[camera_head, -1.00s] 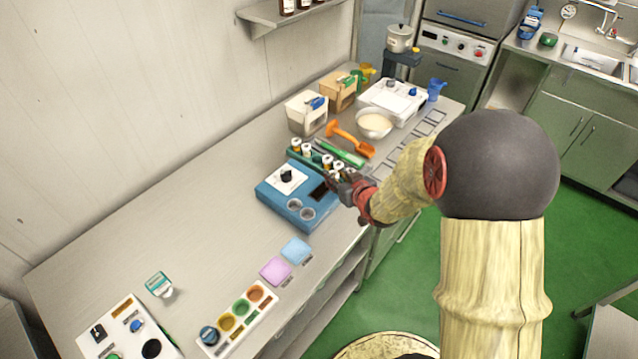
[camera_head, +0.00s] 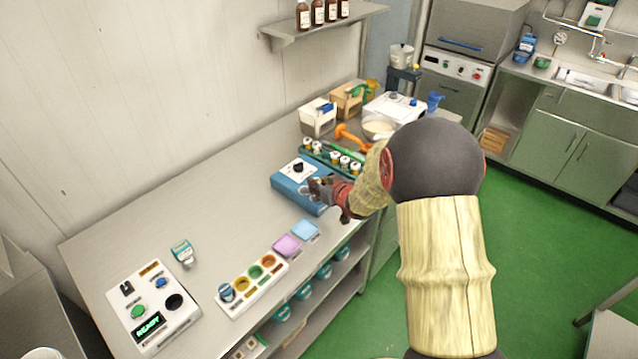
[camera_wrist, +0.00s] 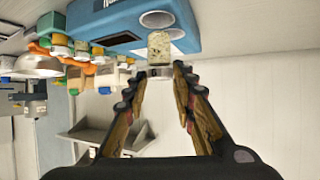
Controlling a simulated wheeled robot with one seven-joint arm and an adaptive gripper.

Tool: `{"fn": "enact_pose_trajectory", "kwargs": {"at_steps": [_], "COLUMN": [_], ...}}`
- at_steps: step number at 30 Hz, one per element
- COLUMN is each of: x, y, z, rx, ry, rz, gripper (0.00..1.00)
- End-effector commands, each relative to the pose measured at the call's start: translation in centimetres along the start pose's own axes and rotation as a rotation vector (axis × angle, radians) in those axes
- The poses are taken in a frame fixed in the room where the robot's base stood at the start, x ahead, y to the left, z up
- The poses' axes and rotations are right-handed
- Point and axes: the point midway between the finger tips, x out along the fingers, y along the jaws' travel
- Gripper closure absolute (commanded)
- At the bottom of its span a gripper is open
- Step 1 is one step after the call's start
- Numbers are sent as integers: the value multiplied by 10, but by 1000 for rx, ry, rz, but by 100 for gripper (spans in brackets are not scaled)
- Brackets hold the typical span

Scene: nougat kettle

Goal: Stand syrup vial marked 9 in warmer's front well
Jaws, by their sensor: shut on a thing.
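The blue warmer (camera_head: 287,183) stands on the counter, with a white dial panel on top. My gripper (camera_head: 322,188) is above the warmer's well end and hides most of the wells in the head view. In the wrist view my gripper (camera_wrist: 160,72) is shut on a syrup vial (camera_wrist: 159,46), a speckled pale body with a light cap. The vial overlaps the well's edge; I cannot tell its height above it. The mark on its cap is too small to read surely.
A green rack (camera_head: 352,172) with several capped vials stands just behind the warmer. An orange scoop (camera_head: 350,135), a bowl (camera_head: 378,128) and bins lie beyond. Pink (camera_head: 287,245) and blue (camera_head: 305,230) pads lie nearer.

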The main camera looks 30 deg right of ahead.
Motion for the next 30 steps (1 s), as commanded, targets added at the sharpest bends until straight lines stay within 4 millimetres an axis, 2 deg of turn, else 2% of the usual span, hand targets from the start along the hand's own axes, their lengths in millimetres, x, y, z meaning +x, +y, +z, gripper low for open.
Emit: {"fn": "enact_pose_trajectory", "kwargs": {"at_steps": [3, 9, 30], "x": [8, 16, 17], "y": [0, 0, 0], "z": [15, 28, 30], "rx": [0, 0, 0], "ry": [0, 1, 1], "rz": [0, 0, 0], "gripper": [99, 99, 99]}}
